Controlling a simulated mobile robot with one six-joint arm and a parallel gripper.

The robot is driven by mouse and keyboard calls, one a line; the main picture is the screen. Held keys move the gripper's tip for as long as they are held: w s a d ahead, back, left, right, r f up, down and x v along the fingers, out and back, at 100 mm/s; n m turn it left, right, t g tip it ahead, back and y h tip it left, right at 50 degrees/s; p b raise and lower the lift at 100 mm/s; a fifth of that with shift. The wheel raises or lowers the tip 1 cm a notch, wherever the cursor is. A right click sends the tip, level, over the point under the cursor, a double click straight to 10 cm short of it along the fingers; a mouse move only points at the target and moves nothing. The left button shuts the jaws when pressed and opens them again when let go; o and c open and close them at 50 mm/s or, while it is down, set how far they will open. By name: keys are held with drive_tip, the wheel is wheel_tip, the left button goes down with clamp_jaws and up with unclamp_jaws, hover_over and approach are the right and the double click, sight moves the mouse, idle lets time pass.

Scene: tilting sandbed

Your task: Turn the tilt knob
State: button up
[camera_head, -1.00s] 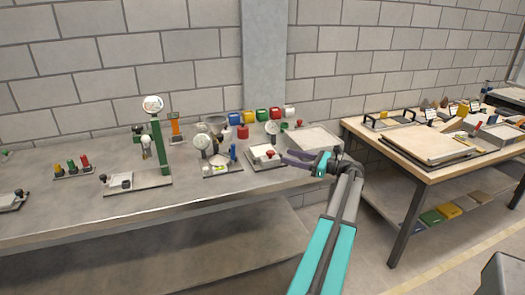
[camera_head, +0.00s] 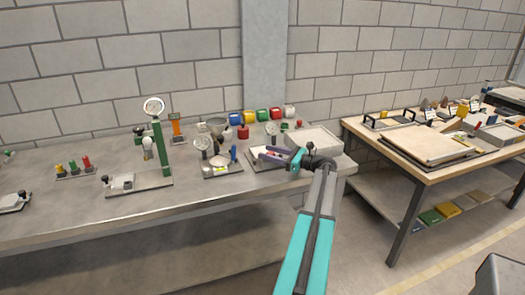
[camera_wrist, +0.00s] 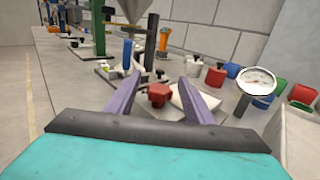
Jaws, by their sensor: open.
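A red lobed knob (camera_wrist: 158,95) shows in the wrist view between the two purple fingers of my gripper (camera_wrist: 160,78), low in the gap. A pale flat panel (camera_wrist: 185,103) lies just right of the knob, partly behind the right finger. My gripper (camera_head: 268,153) is open and holds nothing. I cannot tell whether the fingers touch the knob.
A dial gauge (camera_wrist: 257,82) on a post stands right of the fingers in the wrist view. A large shallow box (camera_head: 312,138) is behind my gripper in the head view. Another gauge device (camera_head: 202,143) and a green stand (camera_head: 157,150) are to the left. Bench space in front is clear.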

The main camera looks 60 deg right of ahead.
drive_tip(key=shift+w+a, duration=0.15)
drive_tip(key=shift+w, duration=0.7)
drive_tip(key=shift+w+a, duration=0.1)
drive_tip(key=shift+w, duration=0.7)
drive_tip(key=c, duration=1)
